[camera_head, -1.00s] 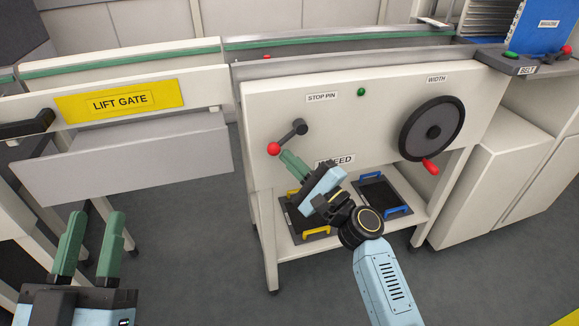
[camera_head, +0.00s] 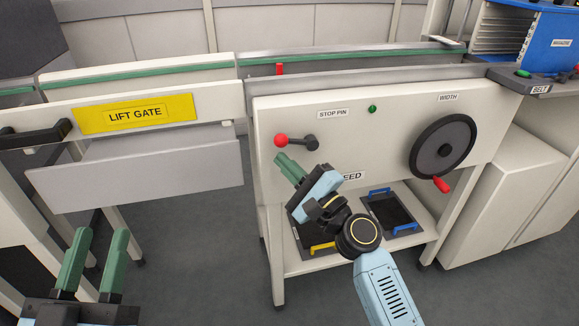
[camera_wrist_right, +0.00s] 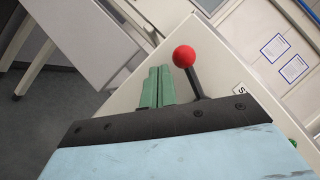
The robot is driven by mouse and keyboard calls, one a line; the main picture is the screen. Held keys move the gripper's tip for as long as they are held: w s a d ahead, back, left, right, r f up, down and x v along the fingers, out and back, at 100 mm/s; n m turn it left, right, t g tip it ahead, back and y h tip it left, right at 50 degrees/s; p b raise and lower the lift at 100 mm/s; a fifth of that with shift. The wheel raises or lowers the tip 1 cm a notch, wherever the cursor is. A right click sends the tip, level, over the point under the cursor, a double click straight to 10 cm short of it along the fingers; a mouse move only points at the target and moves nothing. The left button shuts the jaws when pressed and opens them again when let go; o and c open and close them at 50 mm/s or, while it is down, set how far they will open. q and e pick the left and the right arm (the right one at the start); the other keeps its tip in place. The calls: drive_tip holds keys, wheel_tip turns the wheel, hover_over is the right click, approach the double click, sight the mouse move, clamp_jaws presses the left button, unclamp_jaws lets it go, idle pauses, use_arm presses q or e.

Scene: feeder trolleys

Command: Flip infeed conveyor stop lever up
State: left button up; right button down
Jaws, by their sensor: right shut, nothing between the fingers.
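The stop lever (camera_head: 295,141) is a dark arm with a red ball knob on the infeed panel (camera_head: 385,130), left of the STOP PIN label (camera_head: 332,114). It lies about level, its knob pointing left. In the right wrist view the knob (camera_wrist_right: 184,56) is beside the fingertips. My right gripper (camera_head: 284,159) is shut and empty, its green fingertips just below the knob; I cannot tell if they touch the lever. My left gripper (camera_head: 101,233) is open and empty at the lower left, away from the panel. A red pin (camera_head: 280,69) stands up at the conveyor rail.
The LIFT GATE (camera_head: 135,114) is left of the panel. A black handwheel (camera_head: 444,148) with a red handle is to the right. Trays (camera_head: 392,209) with blue and yellow handles sit on the shelf below. A green button (camera_head: 373,109) is on the panel.

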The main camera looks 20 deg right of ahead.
use_arm(q)
drive_tip(key=shift+w+f+g, duration=0.2)
drive_tip(key=shift+f+g, duration=0.1)
drive_tip(key=shift+f, duration=0.2)
use_arm(e)
drive_tip(key=shift+r, duration=0.3)
drive_tip(key=shift+f, duration=0.1)
